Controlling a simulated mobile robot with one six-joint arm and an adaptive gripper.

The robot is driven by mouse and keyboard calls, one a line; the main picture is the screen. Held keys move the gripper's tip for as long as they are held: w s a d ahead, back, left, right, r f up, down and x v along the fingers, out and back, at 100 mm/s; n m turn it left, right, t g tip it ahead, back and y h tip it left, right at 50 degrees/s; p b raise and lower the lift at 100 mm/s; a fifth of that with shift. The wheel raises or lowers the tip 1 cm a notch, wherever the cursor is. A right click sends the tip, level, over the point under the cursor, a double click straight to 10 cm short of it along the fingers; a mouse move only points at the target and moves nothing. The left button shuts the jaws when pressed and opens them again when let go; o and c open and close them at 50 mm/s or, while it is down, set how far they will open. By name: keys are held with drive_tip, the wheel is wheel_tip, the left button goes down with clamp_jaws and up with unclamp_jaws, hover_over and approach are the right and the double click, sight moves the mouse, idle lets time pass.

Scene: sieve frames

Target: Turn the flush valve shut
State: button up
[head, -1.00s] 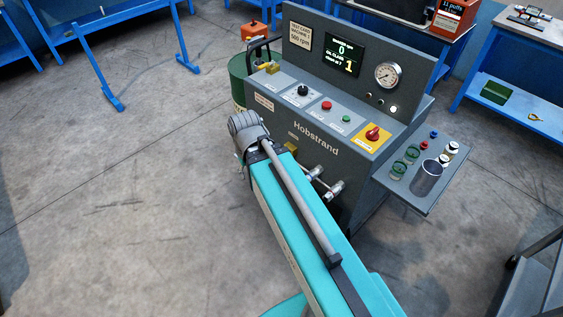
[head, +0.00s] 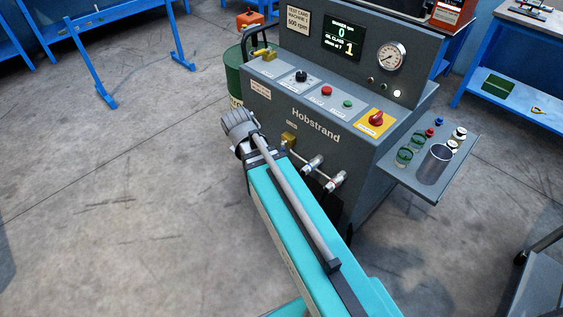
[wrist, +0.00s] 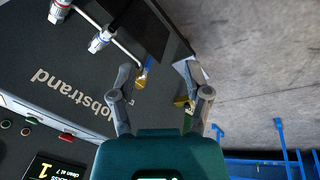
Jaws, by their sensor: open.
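The flush valve appears to be the small brass valve with a blue lever (wrist: 147,68) on the front of the grey Hobstrand machine (wrist: 60,65). Its brass body also shows in the head view (head: 289,139), just right of my wrist. I cannot read a label on it. My gripper (wrist: 157,69) is open in the wrist view. The brass valve shows in the gap between the fingers, nearer the left finger, and nothing is gripped. Whether a finger touches it I cannot tell. In the head view my arm hides the fingers.
Two hose fittings (head: 325,171) stick out right of the valve. A side shelf (head: 430,185) on the machine's right holds a metal cup (head: 434,164) and jars. A green drum (head: 235,80) stands at its left.

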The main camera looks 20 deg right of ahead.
drive_tip(key=w+d+f+m+t+h+b, duration=0.1)
drive_tip(key=w+d+f+m+h+b, duration=0.2)
drive_tip(key=f+b, duration=0.35)
drive_tip(key=w+d+f+m+t+h+b, duration=0.1)
drive_tip(key=w+d+f+m+h+b, duration=0.1)
drive_tip(key=w+f+b, duration=0.5)
drive_tip(key=m+t+h+b, duration=0.2)
drive_tip(key=m+h+b, duration=0.3)
drive_tip(key=b, duration=1.2)
approach(284, 149)
drive_tip(key=a, duration=0.1)
drive_tip(key=a+f, duration=0.1)
drive_tip(key=a, duration=0.1)
drive_tip(key=shift+s+a+f, duration=0.2)
drive_tip(key=shift+f, duration=0.2)
drive_tip(key=shift+d, duration=0.1)
drive_tip(key=shift+b+x, duration=2.8)
drive_tip(key=shift+x, duration=4)
drive_tip(key=shift+f, duration=0.15)
clamp_jaws()
